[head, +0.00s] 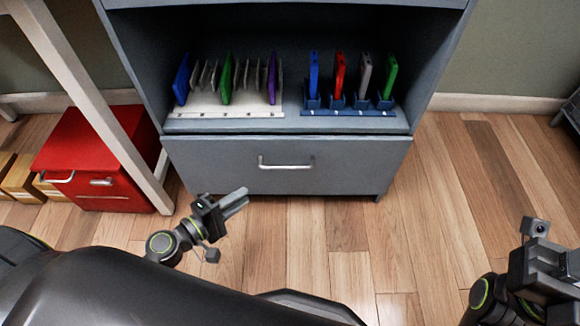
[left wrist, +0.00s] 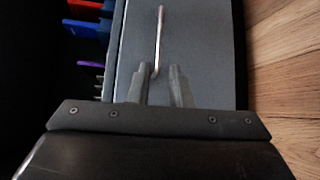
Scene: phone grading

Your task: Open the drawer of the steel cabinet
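The grey steel cabinet (head: 132,62) stands ahead of me. Its drawer (head: 215,165) is closed below the open shelf. The drawer's silver bar handle (head: 286,165) is in the middle of its front. My left gripper (head: 236,203) is below and left of the handle, apart from it in the head view. In the left wrist view my left gripper (left wrist: 161,84) has its fingers spread with nothing between them. The handle (left wrist: 159,38) lies beyond the fingertips, lined up with the gap. My right gripper (head: 550,272) is at the lower right edge; its fingers are not clear.
On the shelf, a white rack (head: 235,110) and a blue rack (head: 345,111) hold several upright coloured slabs. A red box (head: 75,145) and a white table leg (head: 85,85) stand left of the cabinet. The wooden floor before the drawer is clear.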

